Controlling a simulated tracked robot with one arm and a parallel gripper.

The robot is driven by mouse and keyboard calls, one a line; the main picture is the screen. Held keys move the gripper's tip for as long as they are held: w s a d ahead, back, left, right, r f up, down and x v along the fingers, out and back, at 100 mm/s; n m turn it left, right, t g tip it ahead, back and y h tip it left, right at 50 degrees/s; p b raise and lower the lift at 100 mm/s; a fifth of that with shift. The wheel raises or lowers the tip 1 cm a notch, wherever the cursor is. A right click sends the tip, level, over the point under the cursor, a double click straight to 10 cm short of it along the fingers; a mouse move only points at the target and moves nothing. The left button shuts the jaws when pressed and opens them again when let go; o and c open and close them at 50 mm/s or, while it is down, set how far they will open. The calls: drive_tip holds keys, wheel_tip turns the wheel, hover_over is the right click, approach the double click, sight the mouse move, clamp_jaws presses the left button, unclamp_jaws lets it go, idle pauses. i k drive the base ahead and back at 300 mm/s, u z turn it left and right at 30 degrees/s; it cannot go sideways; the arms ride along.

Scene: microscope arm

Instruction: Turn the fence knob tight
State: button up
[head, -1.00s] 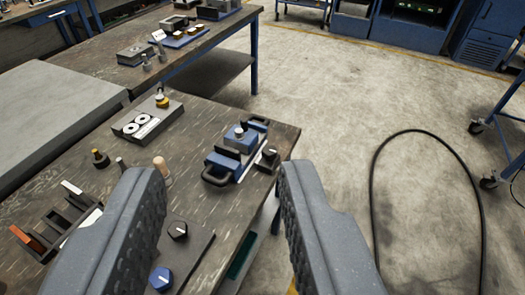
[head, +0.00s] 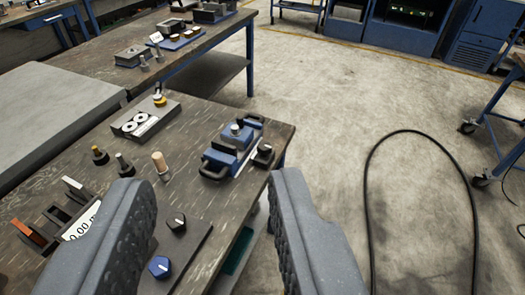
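Several knobs stand on the workbench (head: 110,215), and I cannot tell for sure which is the fence knob. A black knob with a pale pointer line (head: 176,222) and a blue knob (head: 160,267) sit on a dark plate (head: 199,250). Another black knob (head: 263,154) sits at the right end of a blue fixture (head: 219,160) with black handles. My gripper (head: 208,190) is open and empty. Its two grey fingers frame the dark plate from left and right in the picture, apart from the knobs.
Several small upright pegs, one wooden (head: 160,165), stand left of centre. A slotted rack (head: 62,212) is at left. A black cable (head: 368,190) loops on the open floor at right.

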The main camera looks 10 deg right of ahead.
sight(264, 149)
drive_tip(key=k, duration=1.15)
drive_tip(key=z, duration=0.55)
drive_tip(key=i, duration=2.1)
drive_tip(key=u, duration=0.75)
